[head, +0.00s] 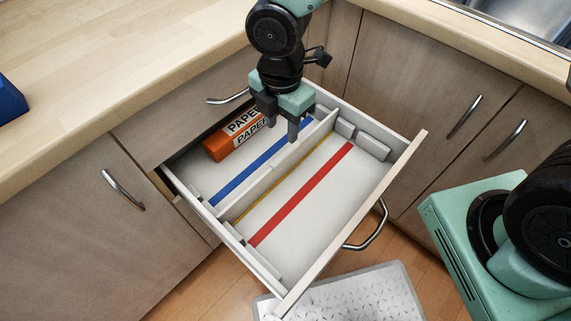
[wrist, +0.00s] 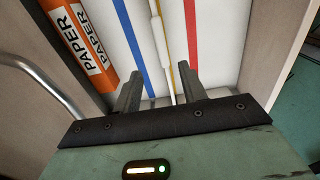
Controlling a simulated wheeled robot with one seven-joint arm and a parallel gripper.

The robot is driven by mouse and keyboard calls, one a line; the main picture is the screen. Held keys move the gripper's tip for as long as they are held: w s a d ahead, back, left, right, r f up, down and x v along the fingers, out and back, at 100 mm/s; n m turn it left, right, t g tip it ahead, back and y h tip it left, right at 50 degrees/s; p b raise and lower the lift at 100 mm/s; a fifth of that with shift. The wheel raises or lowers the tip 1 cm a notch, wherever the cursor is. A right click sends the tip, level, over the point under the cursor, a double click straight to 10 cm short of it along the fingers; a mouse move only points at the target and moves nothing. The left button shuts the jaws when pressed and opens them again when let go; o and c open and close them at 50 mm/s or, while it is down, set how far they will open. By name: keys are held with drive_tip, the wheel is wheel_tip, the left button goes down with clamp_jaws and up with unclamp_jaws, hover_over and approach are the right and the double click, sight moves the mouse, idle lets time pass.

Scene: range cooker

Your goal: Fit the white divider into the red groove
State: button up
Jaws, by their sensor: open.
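The white divider (head: 272,172) stands on edge along the open drawer, between the blue stripe (head: 263,160) and the yellow stripe (head: 285,179). Its foot is close beside the yellow stripe; I cannot tell whether it sits in that groove. The red groove (head: 302,194) is a bare red stripe to the right of the yellow one. My gripper (head: 283,131) is open and empty above the back part of the drawer.
An orange box marked PAPER (head: 232,140) lies in the drawer left of the blue stripe. Small pale blocks (head: 373,147) line the drawer's ends. The drawer front (head: 355,220) has a metal handle (head: 368,228). A wooden worktop (head: 110,50) runs behind. The drawer floor around the red groove is clear.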

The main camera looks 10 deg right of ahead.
sight(285, 152)
wheel_tip(285, 152, down, 8)
drive_tip(key=shift+r+b, duration=0.1)
drive_tip(key=shift+b, duration=0.8)
drive_tip(key=f, duration=0.1)
drive_tip(key=f+b, duration=0.1)
drive_tip(key=f, duration=0.3)
drive_tip(key=shift+d+f, duration=0.1)
drive_tip(key=shift+d, duration=0.25)
drive_tip(key=shift+w, duration=0.1)
clamp_jaws()
